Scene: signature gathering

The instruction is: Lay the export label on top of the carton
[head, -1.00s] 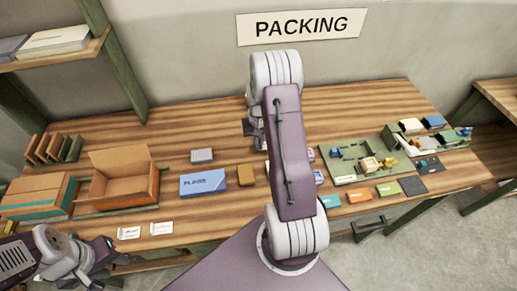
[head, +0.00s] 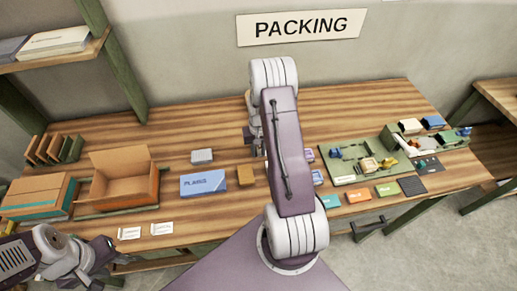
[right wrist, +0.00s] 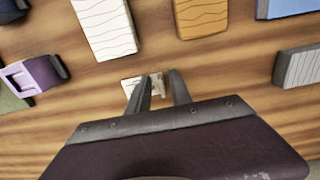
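A closed brown carton (head: 34,191) with a teal stripe stands at the table's far left. An open, empty carton (head: 120,191) stands beside it. Two white labels lie flat at the front edge: one on the left (head: 129,233), one on the right (head: 162,228). Their print is too small to read. In the right wrist view, my right gripper (right wrist: 162,88) is open, its fingers either side of a small white printed piece (right wrist: 130,86). I cannot tell whether they touch it. My left gripper (head: 107,246) is over the front left edge; its finger gap is unclear.
A blue box (head: 203,183), a tan box (head: 246,175) and a grey box (head: 202,156) lie mid-table. A green board (head: 352,178) with small parts lies to the right. My right arm hides part of the middle.

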